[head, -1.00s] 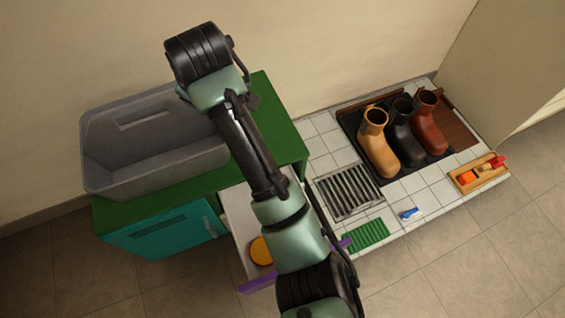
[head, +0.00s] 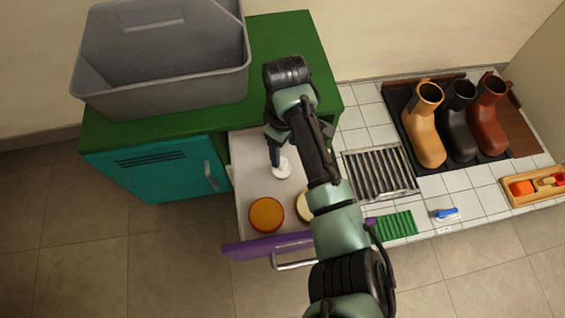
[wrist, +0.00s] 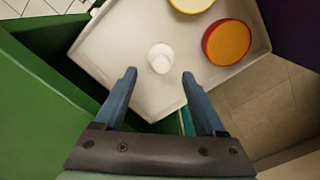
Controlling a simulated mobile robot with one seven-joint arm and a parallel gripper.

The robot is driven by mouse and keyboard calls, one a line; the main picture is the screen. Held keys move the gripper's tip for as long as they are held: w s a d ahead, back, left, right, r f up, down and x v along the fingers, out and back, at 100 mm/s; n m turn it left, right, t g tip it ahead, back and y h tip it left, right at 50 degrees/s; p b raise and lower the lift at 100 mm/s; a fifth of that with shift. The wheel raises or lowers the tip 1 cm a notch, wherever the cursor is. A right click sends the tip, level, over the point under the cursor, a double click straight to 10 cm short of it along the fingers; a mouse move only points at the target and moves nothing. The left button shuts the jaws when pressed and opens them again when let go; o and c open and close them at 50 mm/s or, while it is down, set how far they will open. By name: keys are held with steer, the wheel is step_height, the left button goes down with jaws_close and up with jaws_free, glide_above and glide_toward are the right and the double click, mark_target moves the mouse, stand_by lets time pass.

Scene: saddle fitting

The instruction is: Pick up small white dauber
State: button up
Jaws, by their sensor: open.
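The small white dauber (head: 283,171) stands in the open drawer (head: 245,165), which has a white inside and a purple front. The wrist view shows the dauber (wrist: 161,58) from above, as a round white shape on the drawer floor. My gripper (wrist: 159,75) is open and empty, with its two blue-grey fingers either side of the line to the dauber. In the head view my gripper (head: 275,152) points down into the drawer, close to the dauber. I cannot tell how high it is above the dauber.
An orange-topped round tin (head: 267,214) and a pale-topped tin (head: 304,207) share the drawer, nearer its front. A grey bin (head: 165,85) sits on the green cabinet (head: 290,45). Boots (head: 425,130), a grate (head: 378,174) and a wooden tray (head: 525,198) lie right.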

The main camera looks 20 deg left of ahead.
mark_target(282, 161)
steer(key=f+b, duration=0.1)
steer(key=f, duration=0.1)
steer(key=f+b, duration=0.2)
steer(key=f, duration=0.1)
steer(key=f+b, duration=0.2)
steer(key=shift+s+a+f, duration=0.1)
steer(key=shift+a+f, duration=0.1)
steer(key=shift+a, duration=0.05)
steer(key=shift+r, duration=0.1)
steer(key=shift+c, duration=0.2)
jaws_close()
